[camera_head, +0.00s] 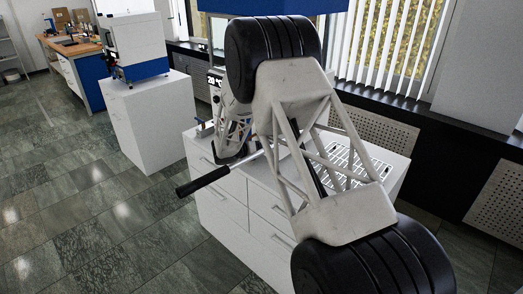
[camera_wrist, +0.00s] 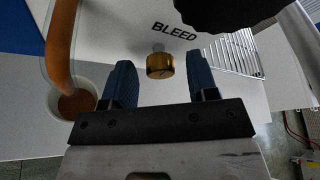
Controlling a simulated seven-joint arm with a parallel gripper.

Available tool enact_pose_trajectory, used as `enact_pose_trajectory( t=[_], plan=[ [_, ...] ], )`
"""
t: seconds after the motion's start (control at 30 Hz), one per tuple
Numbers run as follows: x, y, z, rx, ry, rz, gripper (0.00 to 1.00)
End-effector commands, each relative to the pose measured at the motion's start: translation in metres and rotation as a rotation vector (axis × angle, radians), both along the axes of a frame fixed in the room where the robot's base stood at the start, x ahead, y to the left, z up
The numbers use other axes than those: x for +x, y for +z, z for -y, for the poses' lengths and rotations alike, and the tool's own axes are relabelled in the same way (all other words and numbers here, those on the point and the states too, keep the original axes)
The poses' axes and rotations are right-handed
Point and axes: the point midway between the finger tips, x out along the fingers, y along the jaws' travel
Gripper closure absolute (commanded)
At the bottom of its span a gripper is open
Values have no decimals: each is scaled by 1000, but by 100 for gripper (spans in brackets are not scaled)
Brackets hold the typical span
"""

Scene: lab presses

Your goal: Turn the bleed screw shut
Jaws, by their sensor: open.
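The bleed screw (camera_wrist: 160,65) is a small brass knob on a short stem, below the black word BLEED on a pale panel in the wrist view. My gripper (camera_wrist: 160,84) is open, with its two blue fingers on either side of the screw's position in the picture. The screw appears between and slightly beyond the fingertips, and I see no contact. In the head view my own arm covers the screw and the gripper, so neither can be made out there.
An orange-brown tube (camera_wrist: 61,45) runs into a white cup (camera_wrist: 57,100) left of the fingers. A wire rack (camera_wrist: 232,55) lies to the right. A black-handled lever (camera_head: 203,181) sticks out left over the white cabinet (camera_head: 222,207). A dark rounded part hangs at the wrist view's top right.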

Motion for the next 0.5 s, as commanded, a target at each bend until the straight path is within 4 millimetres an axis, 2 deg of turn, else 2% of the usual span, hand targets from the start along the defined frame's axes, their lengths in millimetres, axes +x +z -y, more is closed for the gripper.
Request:
enact_pose_trajectory(
  t=[0.17,0.5],
  plan=[
    [-5,4,-9,0,1,0,46],
    [-25,16,-43,0,3,0,46]
  ],
)
